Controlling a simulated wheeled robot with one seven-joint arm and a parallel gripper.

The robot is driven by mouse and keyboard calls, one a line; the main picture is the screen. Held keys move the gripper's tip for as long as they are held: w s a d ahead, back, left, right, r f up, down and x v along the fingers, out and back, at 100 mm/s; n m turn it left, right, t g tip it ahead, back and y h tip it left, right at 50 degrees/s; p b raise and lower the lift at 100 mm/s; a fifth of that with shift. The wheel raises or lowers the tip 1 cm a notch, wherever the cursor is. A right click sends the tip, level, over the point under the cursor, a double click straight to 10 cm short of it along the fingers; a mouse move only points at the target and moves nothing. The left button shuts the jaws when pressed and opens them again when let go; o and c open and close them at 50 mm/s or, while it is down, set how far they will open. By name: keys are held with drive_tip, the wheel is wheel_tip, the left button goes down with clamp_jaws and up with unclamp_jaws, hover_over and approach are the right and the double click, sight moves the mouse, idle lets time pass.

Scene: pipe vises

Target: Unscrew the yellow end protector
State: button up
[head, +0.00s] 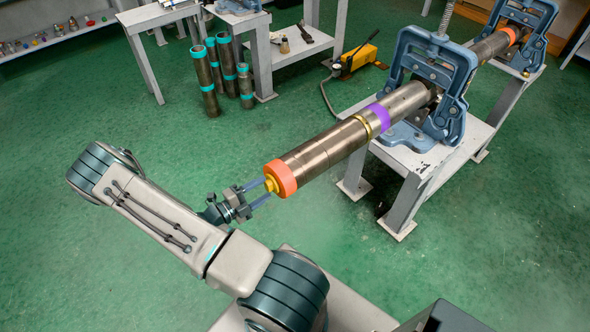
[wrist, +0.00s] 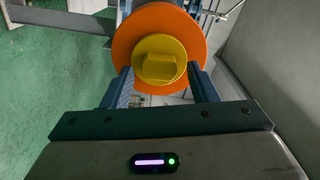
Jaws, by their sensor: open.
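The yellow end protector (head: 270,184) sits at the near end of the long pipe, in the middle of an orange ring (head: 283,178). In the wrist view the protector (wrist: 160,60) shows a round yellow face with a raised block, and the orange ring (wrist: 125,35) surrounds it. My gripper (head: 262,193) is open, with its two fingers pointing at the protector. In the wrist view the fingers of my gripper (wrist: 162,88) stand to the left and right of the protector's lower part. I cannot tell whether they touch it.
The pipe (head: 325,150) is held in a blue vise (head: 432,85) on a white stand (head: 408,160). A second vise (head: 525,35) stands farther back. Several upright pipes (head: 205,80) and a yellow pump (head: 358,58) are on the green floor.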

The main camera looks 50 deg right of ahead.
drive_tip(key=shift+w+a, duration=0.1)
drive_tip(key=shift+a, duration=0.45)
